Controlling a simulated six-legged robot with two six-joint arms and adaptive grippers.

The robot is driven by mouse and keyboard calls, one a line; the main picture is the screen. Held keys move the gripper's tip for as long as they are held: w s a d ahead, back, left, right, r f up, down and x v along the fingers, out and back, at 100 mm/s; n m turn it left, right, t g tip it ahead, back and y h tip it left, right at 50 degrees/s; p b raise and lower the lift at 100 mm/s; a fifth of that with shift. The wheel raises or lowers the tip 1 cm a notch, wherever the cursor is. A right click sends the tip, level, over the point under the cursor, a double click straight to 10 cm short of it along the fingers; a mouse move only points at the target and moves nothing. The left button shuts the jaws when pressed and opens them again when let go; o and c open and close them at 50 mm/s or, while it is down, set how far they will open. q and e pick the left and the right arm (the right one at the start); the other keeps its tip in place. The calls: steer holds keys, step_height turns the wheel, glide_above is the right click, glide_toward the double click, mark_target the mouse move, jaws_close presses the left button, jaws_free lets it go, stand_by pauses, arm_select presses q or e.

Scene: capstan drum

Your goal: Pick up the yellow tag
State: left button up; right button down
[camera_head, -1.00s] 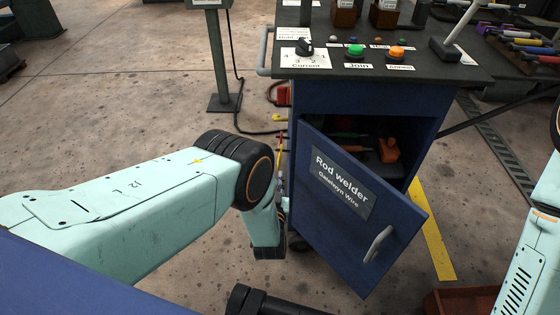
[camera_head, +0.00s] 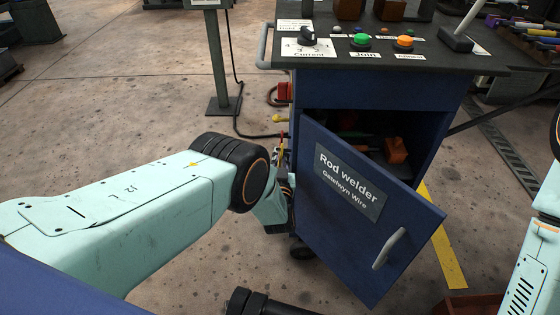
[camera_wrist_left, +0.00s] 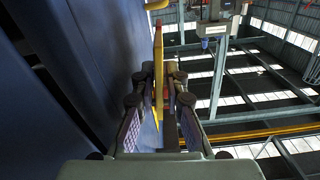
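The yellow tag (camera_wrist_left: 158,75) shows nearly edge-on in the left wrist view, as a thin upright strip with a reddish top. In the head view a thin yellow and red strip (camera_head: 282,148), likely the same tag, is beside the cabinet's left side. My left gripper (camera_wrist_left: 159,72) has its two fingers on either side of the tag, with gaps visible, so it looks open around it. In the head view the left gripper (camera_head: 283,172) is small and partly hidden by my wrist and the cabinet door. My right gripper is out of view.
The blue cabinet door (camera_head: 350,225) labelled "Rod welder" stands open, close to my left wrist. A yellow hook (camera_head: 280,118) sticks out from the cabinet side above the tag. A post (camera_head: 220,65) stands behind on open floor.

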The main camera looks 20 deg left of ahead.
arm_select(q)
steer(key=shift+w+r, duration=0.1)
steer(key=shift+r, duration=0.1)
steer(key=shift+f, duration=0.1)
jaws_close()
steer(key=shift+r+p, duration=0.35)
steer(key=shift+p, duration=0.15)
steer(key=s+a+p, duration=0.2)
steer(key=a, duration=0.6)
steer(key=s+a+p, duration=0.2)
steer(key=s+a, duration=0.1)
steer(key=a, duration=0.6)
steer(key=shift+a, duration=0.2)
